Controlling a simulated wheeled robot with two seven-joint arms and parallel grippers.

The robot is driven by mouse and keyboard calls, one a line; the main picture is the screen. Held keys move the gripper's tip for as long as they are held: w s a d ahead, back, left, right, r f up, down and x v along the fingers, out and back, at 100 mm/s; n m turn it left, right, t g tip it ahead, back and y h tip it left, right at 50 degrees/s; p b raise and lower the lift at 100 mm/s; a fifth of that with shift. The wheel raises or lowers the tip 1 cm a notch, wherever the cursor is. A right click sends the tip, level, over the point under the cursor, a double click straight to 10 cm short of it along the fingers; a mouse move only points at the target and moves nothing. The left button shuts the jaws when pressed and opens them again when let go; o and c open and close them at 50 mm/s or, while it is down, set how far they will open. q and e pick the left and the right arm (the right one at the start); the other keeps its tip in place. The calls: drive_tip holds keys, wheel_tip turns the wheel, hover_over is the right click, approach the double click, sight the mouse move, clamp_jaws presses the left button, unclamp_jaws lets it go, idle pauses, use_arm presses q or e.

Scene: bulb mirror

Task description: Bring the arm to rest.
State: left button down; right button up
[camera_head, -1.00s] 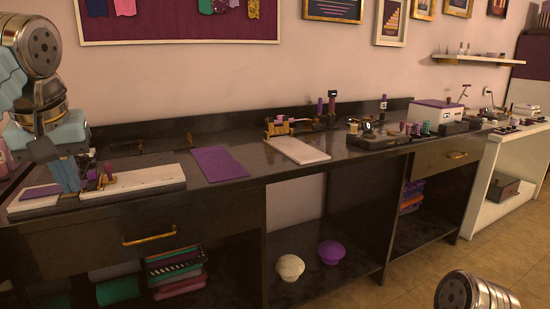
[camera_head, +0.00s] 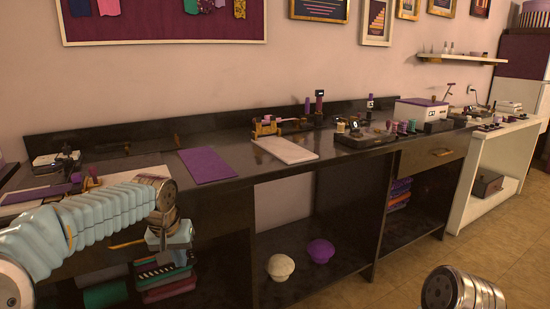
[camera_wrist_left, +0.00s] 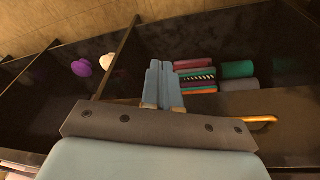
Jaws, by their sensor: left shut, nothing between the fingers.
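My left arm (camera_head: 85,222) reaches in from the left, in front of the counter. My left gripper (camera_head: 178,254) hangs below its wrist in front of the shelf opening; in the head view it is partly hidden by the wrist. In the left wrist view its two blue fingers (camera_wrist_left: 163,80) lie together, shut and empty, pointing towards the lower shelves. Part of my right arm (camera_head: 460,290) shows at the bottom right; its gripper is out of view.
The dark counter (camera_head: 235,190) stands close behind my left arm, with a brass drawer handle (camera_wrist_left: 258,119) near the gripper. Folded textiles (camera_wrist_left: 196,76) lie on the shelf below. A white pouf (camera_head: 281,267) and purple pouf (camera_head: 321,250) stand in the middle bay.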

use_arm(q)
drive_tip(key=s+d+f+g+h, duration=0.1)
drive_tip(key=s+d+f, duration=0.15)
drive_tip(key=f, duration=0.55)
drive_tip(key=s+d+f+m+h, duration=0.1)
drive_tip(key=d+f, duration=0.2)
drive_tip(key=f, duration=0.6)
drive_tip(key=s+d+f+g+h, duration=0.1)
drive_tip(key=s+d+f, duration=0.15)
drive_tip(key=f, duration=0.55)
drive_tip(key=s+d+f+n, duration=0.1)
drive_tip(key=s+d+f, duration=0.1)
drive_tip(key=s+f, duration=0.5)
drive_tip(key=s+d+f, duration=0.2)
drive_tip(key=s+f, duration=0.5)
drive_tip(key=s, duration=0.6)
drive_tip(key=shift+d+f+n+h, duration=0.15)
drive_tip(key=shift+f+n+h, duration=0.2)
drive_tip(key=shift+n+h, duration=0.05)
